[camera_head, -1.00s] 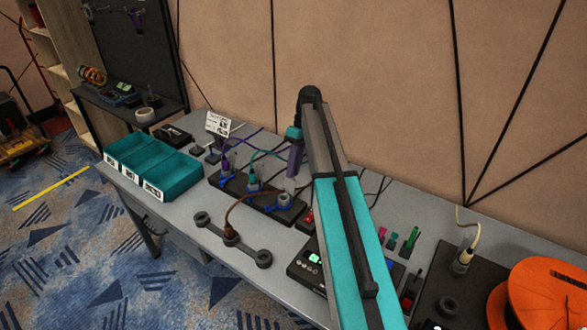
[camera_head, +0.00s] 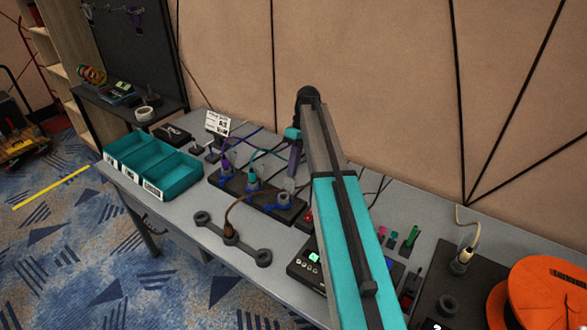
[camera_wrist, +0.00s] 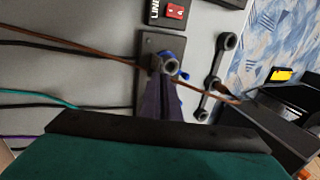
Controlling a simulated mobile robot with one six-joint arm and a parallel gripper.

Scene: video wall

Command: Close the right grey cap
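The right grey cap (camera_head: 284,197) is on the right end of a black socket block (camera_head: 236,192), with a blue part around its base. In the wrist view the grey cap (camera_wrist: 168,66) shows as a round grey ring with blue beside it. My gripper (camera_head: 290,184) points down at it, its purple-grey fingers drawn together. In the wrist view the fingertips (camera_wrist: 162,80) are at the cap's near edge; whether they touch it I cannot tell. The cap's near side is partly hidden by the fingers.
Purple and teal plugs sit further left on the block. A brown cable (camera_wrist: 90,53) crosses close to the fingertips. A dark three-knob bar (camera_head: 231,238) lies in front. Teal bins (camera_head: 186,178) stand left. A button box (camera_head: 304,262) lies right.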

